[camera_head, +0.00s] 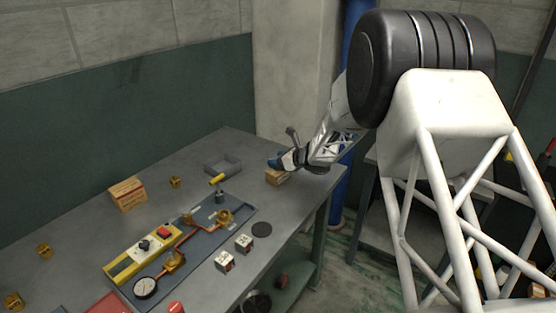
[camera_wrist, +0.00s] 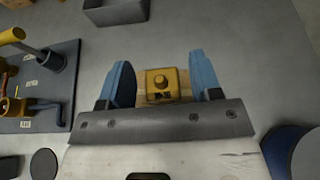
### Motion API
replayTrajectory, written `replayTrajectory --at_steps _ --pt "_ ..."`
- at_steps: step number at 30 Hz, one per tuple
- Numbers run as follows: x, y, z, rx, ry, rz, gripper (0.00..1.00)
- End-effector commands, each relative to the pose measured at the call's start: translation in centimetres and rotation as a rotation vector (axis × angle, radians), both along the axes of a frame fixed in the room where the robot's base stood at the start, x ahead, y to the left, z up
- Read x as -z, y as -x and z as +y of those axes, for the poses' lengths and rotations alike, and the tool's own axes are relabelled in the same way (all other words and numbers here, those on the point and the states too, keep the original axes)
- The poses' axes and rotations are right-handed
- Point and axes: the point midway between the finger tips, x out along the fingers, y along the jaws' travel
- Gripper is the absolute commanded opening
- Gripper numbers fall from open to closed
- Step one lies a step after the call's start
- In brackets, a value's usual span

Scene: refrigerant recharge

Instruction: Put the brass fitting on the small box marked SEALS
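In the wrist view, a yellow brass fitting (camera_wrist: 162,85) with a round knob on its face sits between my two blue fingers. Tan cardboard of a small box (camera_wrist: 144,78) shows behind and beside it, and the fitting appears to rest on this box. My gripper (camera_wrist: 163,82) is open, with a gap between the fitting and each finger. In the head view, my gripper (camera_head: 275,164) is low over the small box (camera_head: 279,178) near the bench's far right corner. It hides the fitting there. No SEALS marking is readable.
Other brass pieces (camera_head: 175,182) (camera_head: 44,251) lie on the grey bench (camera_head: 75,221). A larger cardboard box (camera_head: 128,194) stands at the back left. A grey tray (camera_head: 223,165) is left of my gripper. A dark board with pipework and a gauge (camera_head: 146,287) fills the middle.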

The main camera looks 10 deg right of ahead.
Motion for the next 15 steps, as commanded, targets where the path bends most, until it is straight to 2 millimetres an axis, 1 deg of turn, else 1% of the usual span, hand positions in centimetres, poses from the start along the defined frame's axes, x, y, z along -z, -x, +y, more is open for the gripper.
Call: replayTrajectory --at_steps 12,15 --pt "-0.3 0.01 0.0 0.0 0.0 0.0 0.61" --pt "-0.52 0.3 -0.34 0.001 0.0 0.0 0.61"
